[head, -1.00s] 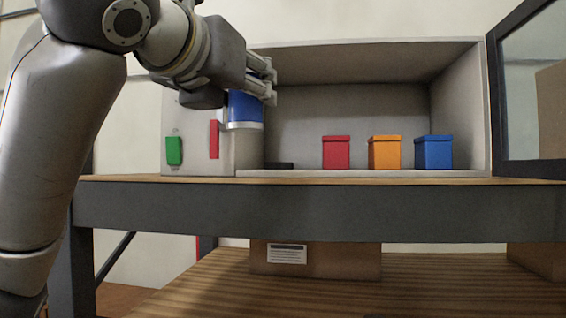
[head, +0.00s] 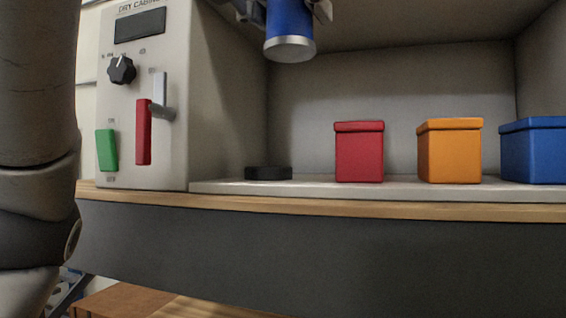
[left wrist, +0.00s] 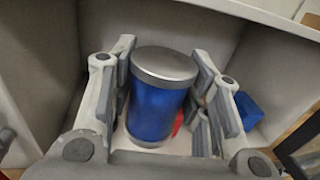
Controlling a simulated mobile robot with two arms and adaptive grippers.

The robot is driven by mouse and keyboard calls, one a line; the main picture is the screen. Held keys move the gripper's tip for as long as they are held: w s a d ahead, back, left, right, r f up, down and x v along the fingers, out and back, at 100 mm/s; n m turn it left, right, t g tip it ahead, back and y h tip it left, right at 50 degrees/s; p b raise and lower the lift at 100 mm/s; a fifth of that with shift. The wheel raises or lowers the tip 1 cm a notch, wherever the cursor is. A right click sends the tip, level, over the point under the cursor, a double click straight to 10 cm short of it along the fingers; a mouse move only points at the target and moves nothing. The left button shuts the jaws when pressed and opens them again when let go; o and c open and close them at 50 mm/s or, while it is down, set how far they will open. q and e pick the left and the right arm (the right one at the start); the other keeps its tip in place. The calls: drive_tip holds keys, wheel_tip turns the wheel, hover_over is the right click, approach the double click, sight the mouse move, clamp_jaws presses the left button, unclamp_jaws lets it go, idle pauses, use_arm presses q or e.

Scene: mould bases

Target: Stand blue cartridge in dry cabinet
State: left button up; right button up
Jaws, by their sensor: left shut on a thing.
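The blue cartridge (head: 289,28) has silver end caps and is upright in the head view, at the mouth of the dry cabinet (head: 150,170). My left gripper (left wrist: 165,95) is shut on the cartridge, with fingers on both sides of it in the left wrist view. In the head view only its fingertips (head: 290,8) show at the top edge. The cartridge hangs well above the cabinet floor (head: 310,188). My right gripper is not in view.
A red box (head: 359,152), an orange box (head: 449,151) and a blue box (head: 535,152) stand on the cabinet floor to the right. The control panel has a black knob (head: 121,70), a red lever (head: 144,132) and a green switch (head: 107,150).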

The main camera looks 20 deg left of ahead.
use_arm(q)
drive_tip(key=shift+w+a+f+p, duration=0.75)
drive_tip(key=shift+w+a+f, duration=0.25)
drive_tip(key=shift+w+f, duration=0.75)
drive_tip(key=shift+w+a+f+p, duration=0.95)
drive_tip(key=shift+w+f, duration=0.45)
drive_tip(key=shift+w, duration=0.65)
drive_tip(key=shift+w+a+f+p, duration=0.6)
drive_tip(key=shift+w+a+f, duration=0.5)
drive_tip(key=shift+w+f, duration=0.65)
drive_tip(key=shift+w+f+p, duration=0.15)
drive_tip(key=shift+w+p, duration=0.1)
drive_tip(key=shift+p, duration=0.05)
wheel_tip(320, 180, down, 2)
drive_tip(key=shift+d+f+p, duration=0.1)
drive_tip(key=shift+p, duration=0.45)
drive_tip(key=shift+s+f, duration=0.1)
drive_tip(key=shift+f, duration=0.15)
drive_tip(key=shift+c, duration=0.9)
drive_tip(key=shift+s, duration=0.1)
drive_tip(key=shift+c, duration=0.7)
drive_tip(key=o, duration=1.4)
drive_tip(key=shift+w, duration=0.2)
drive_tip(key=shift+o, duration=0.2)
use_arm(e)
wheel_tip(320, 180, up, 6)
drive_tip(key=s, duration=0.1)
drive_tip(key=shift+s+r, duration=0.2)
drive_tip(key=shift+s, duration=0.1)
